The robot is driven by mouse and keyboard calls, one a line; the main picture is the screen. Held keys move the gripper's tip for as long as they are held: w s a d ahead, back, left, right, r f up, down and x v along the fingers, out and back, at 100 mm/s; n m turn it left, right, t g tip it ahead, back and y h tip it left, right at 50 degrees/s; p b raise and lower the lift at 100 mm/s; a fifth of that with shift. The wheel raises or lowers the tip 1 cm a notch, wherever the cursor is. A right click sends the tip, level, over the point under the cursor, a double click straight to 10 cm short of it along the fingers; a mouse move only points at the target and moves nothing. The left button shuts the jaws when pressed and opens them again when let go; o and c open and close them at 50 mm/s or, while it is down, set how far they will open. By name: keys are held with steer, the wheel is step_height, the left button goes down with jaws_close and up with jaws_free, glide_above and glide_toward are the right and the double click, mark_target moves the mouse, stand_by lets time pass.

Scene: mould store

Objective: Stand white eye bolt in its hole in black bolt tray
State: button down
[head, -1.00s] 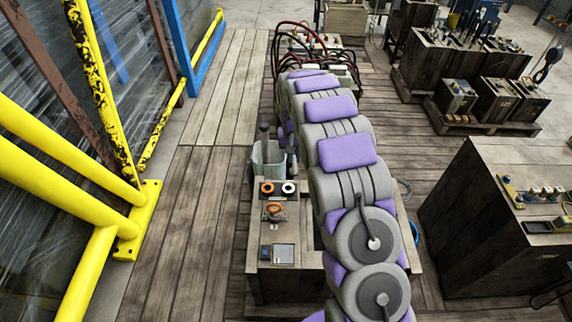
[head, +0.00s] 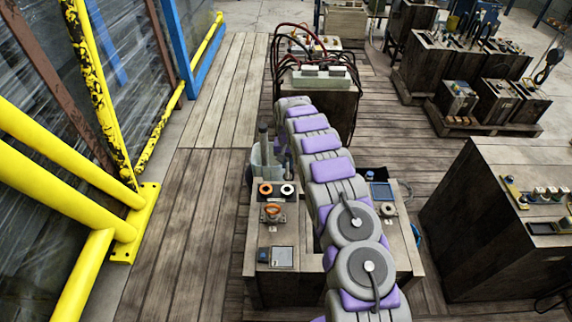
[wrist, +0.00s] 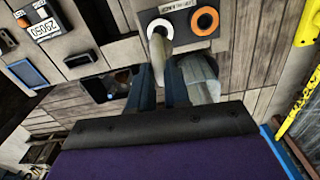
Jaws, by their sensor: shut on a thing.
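In the wrist view my gripper (wrist: 162,70) is shut on the white eye bolt (wrist: 160,46), a pale, blurred shape at the fingertips. The black bolt tray (wrist: 181,28) lies just beyond, with a white ring and an orange ring on top. The bolt's pale shape overlaps the lower edge of the white ring; I cannot tell whether it touches. In the head view the tray (head: 276,196) is on the left part of the bench, left of my arm, and my fingers are largely hidden.
A translucent bin (head: 260,172) stands just behind the tray. An orange part on a small plate (head: 273,213) and a dark device (head: 277,257) lie nearer. A blue-edged tray (head: 381,191) lies right of my arm. A yellow rail (head: 70,205) stands far left.

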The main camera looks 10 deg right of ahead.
steer(key=shift+w+d+f, duration=0.1)
steer(key=shift+d+f, duration=0.3)
steer(key=shift+d, duration=0.05)
steer(key=shift+a+f, duration=0.35)
steer(key=shift+a, duration=0.05)
steer(key=shift+a+f+b, duration=0.3)
steer(key=shift+f+b, duration=0.1)
steer(key=shift+f, duration=0.55)
steer(key=shift+d+f+b, duration=0.25)
steer(key=shift+f, duration=0.25)
steer(key=shift+d+f+b, duration=0.2)
steer(key=shift+d+f, duration=0.05)
steer(key=shift+f, duration=0.25)
steer(key=shift+a, duration=0.4)
steer(key=shift+d+r+p, duration=0.1)
steer(key=shift+d+p, duration=0.2)
steer(key=shift+d, duration=0.15)
steer(key=shift+a, duration=0.15)
